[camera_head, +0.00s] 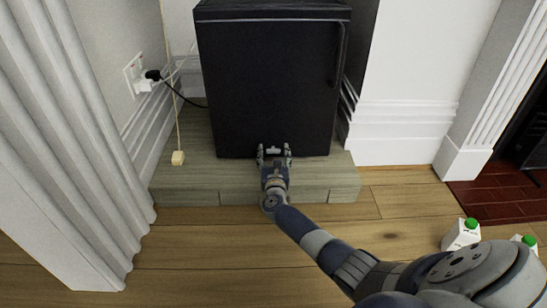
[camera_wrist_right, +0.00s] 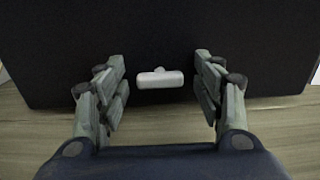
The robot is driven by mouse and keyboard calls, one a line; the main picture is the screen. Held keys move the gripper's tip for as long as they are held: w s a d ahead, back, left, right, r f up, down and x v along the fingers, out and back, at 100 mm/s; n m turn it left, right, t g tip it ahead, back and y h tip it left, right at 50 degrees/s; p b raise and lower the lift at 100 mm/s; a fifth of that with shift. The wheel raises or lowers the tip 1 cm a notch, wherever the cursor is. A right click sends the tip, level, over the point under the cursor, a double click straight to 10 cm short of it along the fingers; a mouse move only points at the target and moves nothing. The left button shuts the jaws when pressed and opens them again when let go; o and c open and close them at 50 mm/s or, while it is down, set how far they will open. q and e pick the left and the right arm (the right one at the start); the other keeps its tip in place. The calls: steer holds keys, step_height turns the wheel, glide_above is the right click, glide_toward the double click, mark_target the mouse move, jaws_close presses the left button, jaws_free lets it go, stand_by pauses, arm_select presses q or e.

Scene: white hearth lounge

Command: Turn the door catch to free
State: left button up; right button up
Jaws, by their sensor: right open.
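A black fridge (camera_head: 268,80) with a shut door and a dark vertical handle (camera_head: 340,52) on its right stands on a low wooden plinth. The door catch (camera_wrist_right: 160,78) is a small light-grey bar low on the black door, lying level in the right wrist view. It also shows small between the fingers in the head view (camera_head: 273,151). My right gripper (camera_head: 274,150) is open at the door's lower edge. In the right wrist view its fingers (camera_wrist_right: 162,84) stand on either side of the catch, with a gap on each side. My left gripper is not in view.
The wooden plinth (camera_head: 190,180) juts out in front of the fridge. A wall socket with a black plug (camera_head: 152,75) and a cord with a pale block (camera_head: 178,158) are at left. White cartons with green caps (camera_head: 461,234) stand at lower right. A pale curtain (camera_head: 70,150) hangs at left.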

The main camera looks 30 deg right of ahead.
steer(key=c, duration=1.1)
steer(key=shift+n, duration=0.4)
steer(key=n+p, duration=0.1)
steer(key=n, duration=0.2)
steer(key=shift+w+a+n, duration=0.1)
steer(key=shift+n, duration=0.3)
steer(key=n, duration=0.4)
steer(key=shift+a+n+p, duration=0.1)
steer(key=shift+n+p, duration=0.2)
steer(key=shift+p, duration=0.05)
steer(key=n, duration=0.4)
steer(key=shift+w+f+p, duration=0.1)
steer(key=shift+f+p, duration=0.05)
steer(key=shift+p, duration=0.25)
steer(key=n, duration=0.4)
steer(key=shift+a+f+n+p, duration=0.1)
steer(key=shift+n+p, duration=0.2)
steer(key=shift+p, duration=0.05)
steer(key=shift+n, duration=0.3)
